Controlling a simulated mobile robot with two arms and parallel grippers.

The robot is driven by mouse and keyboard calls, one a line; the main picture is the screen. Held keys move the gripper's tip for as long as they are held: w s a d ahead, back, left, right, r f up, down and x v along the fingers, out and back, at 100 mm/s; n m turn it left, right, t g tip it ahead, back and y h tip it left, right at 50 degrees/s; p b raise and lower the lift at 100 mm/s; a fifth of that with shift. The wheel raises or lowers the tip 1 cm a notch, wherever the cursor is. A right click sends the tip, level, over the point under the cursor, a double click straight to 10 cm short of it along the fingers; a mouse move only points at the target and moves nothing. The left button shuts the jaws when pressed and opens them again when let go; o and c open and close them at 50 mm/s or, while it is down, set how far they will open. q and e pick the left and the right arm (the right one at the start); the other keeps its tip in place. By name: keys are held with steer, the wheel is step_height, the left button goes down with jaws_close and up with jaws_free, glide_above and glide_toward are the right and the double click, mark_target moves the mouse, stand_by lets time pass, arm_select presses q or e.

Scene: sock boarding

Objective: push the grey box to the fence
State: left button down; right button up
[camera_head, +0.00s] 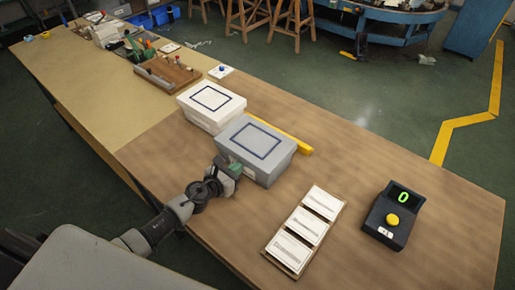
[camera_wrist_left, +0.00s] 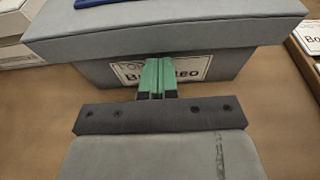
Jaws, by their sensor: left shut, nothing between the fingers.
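The grey box (camera_head: 256,147) stands on the wooden table, with a blue outlined square on its lid. A yellow bar (camera_head: 283,133), which looks like the fence, lies along the far side of the grey box; I cannot tell whether they touch. My left gripper (camera_head: 232,168) is shut and empty at the near side of the box. In the left wrist view the green fingertips (camera_wrist_left: 157,78) are at the box's labelled front wall (camera_wrist_left: 215,72), below the lid's edge, and cover part of the label. Contact looks likely but is not certain. My right gripper is not in view.
A white box (camera_head: 211,104) stands just left of the grey box. A tray of white cards (camera_head: 305,231) and a black device (camera_head: 391,215) with a yellow button and a green 0 are to the right. A wooden tool rack (camera_head: 167,75) stands farther back.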

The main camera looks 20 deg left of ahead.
arm_select(q)
steer(key=shift+r+x, duration=0.25)
steer(key=shift+x, duration=0.75)
steer(key=shift+r+x, duration=0.2)
steer(key=shift+x, duration=0.75)
steer(key=shift+r+x, duration=0.25)
steer(key=shift+x, duration=0.75)
steer(key=shift+f+v, duration=0.2)
steer(key=shift+v, duration=0.75)
steer(key=shift+f+v, duration=0.25)
steer(key=shift+v, duration=0.7)
steer(key=shift+f+v, duration=0.2)
steer(key=shift+v, duration=0.75)
steer(key=shift+s+a, duration=0.1)
steer(key=shift+s, duration=0.05)
steer(key=shift+s+f, duration=0.1)
